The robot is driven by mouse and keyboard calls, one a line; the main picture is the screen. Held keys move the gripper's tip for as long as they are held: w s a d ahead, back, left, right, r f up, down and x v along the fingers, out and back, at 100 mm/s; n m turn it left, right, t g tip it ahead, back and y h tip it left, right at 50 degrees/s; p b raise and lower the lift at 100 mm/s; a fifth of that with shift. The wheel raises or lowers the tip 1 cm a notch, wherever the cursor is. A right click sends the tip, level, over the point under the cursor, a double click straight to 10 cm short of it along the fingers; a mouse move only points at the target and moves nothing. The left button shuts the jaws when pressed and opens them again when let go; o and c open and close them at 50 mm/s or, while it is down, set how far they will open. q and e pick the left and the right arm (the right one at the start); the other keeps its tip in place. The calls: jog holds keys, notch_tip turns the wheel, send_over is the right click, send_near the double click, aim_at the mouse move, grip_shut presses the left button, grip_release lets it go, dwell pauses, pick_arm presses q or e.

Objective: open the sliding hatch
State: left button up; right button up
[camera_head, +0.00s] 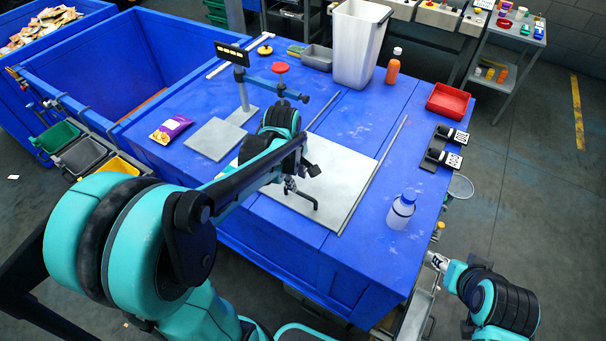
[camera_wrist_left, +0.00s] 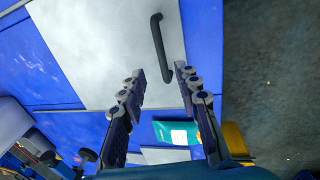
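The sliding hatch (camera_head: 345,168) is a pale grey plate set in the blue table top, between thin metal rails. It also shows in the left wrist view (camera_wrist_left: 95,50). Its dark bar handle (camera_wrist_left: 160,50) stands near one edge of the plate; in the head view the handle (camera_head: 306,198) is at the near side. My left gripper (camera_wrist_left: 160,76) is open, and the handle is just ahead of its fingertips, with nothing held. In the head view the left gripper (camera_head: 290,186) is beside the handle, partly hidden by its arm. My right gripper (camera_head: 438,262) is low at the right, away from the hatch.
A purple packet (camera_head: 171,129) and a grey square plate (camera_head: 214,139) lie left of the hatch. A scale display on a post (camera_head: 242,90) stands behind. A white bottle (camera_head: 402,210), a red tray (camera_head: 449,101) and a tall white bin (camera_head: 358,45) are on the table.

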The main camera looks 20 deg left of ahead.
aim_at(300, 193)
pick_arm(q)
jog(key=f, duration=0.2)
jog(key=f+b, duration=0.1)
jog(key=f, duration=0.1)
jog(key=w+f, duration=0.1)
jog(key=f, duration=0.2)
jog(key=shift+d+b, duration=0.1)
jog(key=shift+b, duration=0.3)
grip_shut()
